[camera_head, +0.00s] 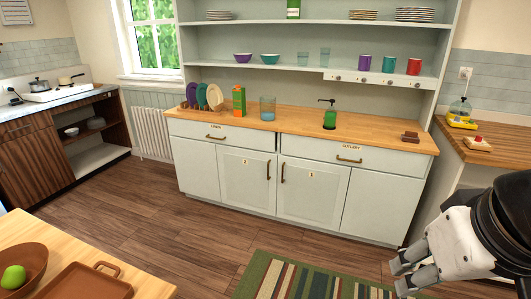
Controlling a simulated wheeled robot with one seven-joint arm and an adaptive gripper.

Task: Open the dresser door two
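The pale dresser (384,208) stands against the back wall with a wooden top. Its lower front has two middle doors, a left door (240,185) and a right door (315,196), each with a small number label too small to read surely. Their upright dark handles, the left one (267,170) and the right one (283,173), sit close together at the middle seam. Both doors look shut. My gripper (401,277) is at the lower right, in front of the dresser and apart from it. Its fingers are spread, with nothing seen between them.
Two drawers, linen (190,131) and cutlery (375,160), lie above the doors; a dark gap shows between them. A striped rug (300,277) lies in front. A wooden table (35,232) with a bowl and tray is at lower left. Bare floor (190,230) lies between.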

